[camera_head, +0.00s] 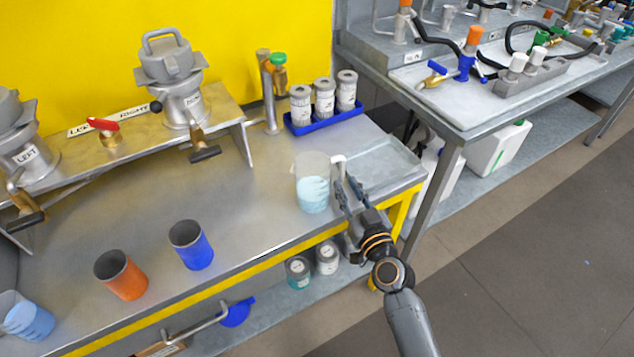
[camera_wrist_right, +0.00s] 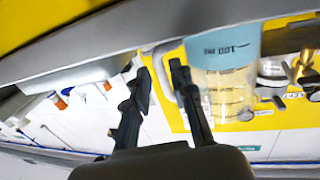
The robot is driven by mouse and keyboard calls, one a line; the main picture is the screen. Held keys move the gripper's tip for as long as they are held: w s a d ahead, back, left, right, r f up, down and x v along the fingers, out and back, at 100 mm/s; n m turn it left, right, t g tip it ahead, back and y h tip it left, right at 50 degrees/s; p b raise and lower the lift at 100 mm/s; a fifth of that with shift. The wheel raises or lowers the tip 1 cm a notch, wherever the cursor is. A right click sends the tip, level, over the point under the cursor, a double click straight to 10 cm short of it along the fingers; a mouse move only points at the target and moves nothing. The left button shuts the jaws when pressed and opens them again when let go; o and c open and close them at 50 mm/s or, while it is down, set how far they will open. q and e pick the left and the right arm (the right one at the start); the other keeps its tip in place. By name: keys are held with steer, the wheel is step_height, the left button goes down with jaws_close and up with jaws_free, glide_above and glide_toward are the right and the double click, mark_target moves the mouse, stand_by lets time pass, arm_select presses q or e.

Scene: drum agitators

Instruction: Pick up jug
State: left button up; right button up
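A clear jug (camera_head: 312,183) with light blue liquid stands upright on the metal bench, near its front right part. Its pale handle (camera_head: 338,163) is on the right side. My right gripper (camera_head: 346,184) is at the handle side of this jug, with its two fingers apart. In the right wrist view the jug (camera_wrist_right: 222,85) appears upside down, right beside one finger of the right gripper (camera_wrist_right: 160,68). The handle looks to be at or between the fingertips; contact cannot be told. A second jug (camera_head: 27,318) with blue liquid is at the lower left. My left gripper is not in view.
An orange cup (camera_head: 122,277) and a blue cup (camera_head: 192,246) stand left along the bench. A blue tray (camera_head: 325,122) with 3 grey containers is behind the jug. A shallow metal basin (camera_head: 388,165) is to the right. Bench space around the jug is mostly clear.

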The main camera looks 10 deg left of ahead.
mark_target(343, 176)
steer(key=x, duration=0.4)
steer(key=shift+w+r, duration=0.1)
steer(key=shift+w, duration=0.25)
steer(key=shift+c, duration=0.4)
jaws_close()
steer(key=shift+r, duration=0.15)
